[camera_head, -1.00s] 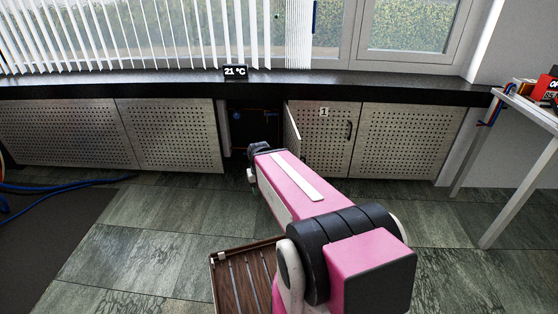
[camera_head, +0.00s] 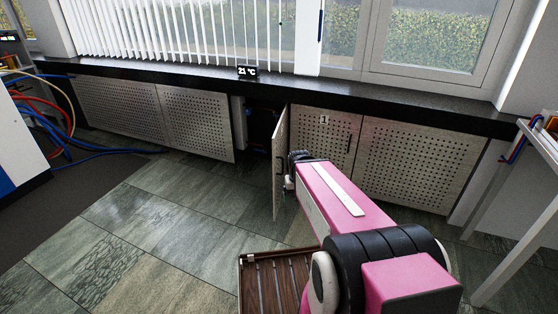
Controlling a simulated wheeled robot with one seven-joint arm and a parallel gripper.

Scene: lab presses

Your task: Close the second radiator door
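One perforated metal radiator door (camera_head: 279,150) stands open, jutting out toward me from the cabinet row under the window sill and seen nearly edge-on. The dark opening (camera_head: 262,127) shows to its left, with the inside hard to make out. My gripper (camera_head: 292,172), at the far end of my pink arm, is just right of the open door, near its handle side. I cannot tell if it touches the door. Its fingers are too small and hidden to show whether they are open or shut.
Right of the opening are a closed door marked 1 (camera_head: 322,145) and another closed panel (camera_head: 420,165). Closed panels (camera_head: 195,122) also stand at left. A white-legged table (camera_head: 520,225) is at right, cables (camera_head: 60,130) at left. The tiled floor (camera_head: 170,225) is clear.

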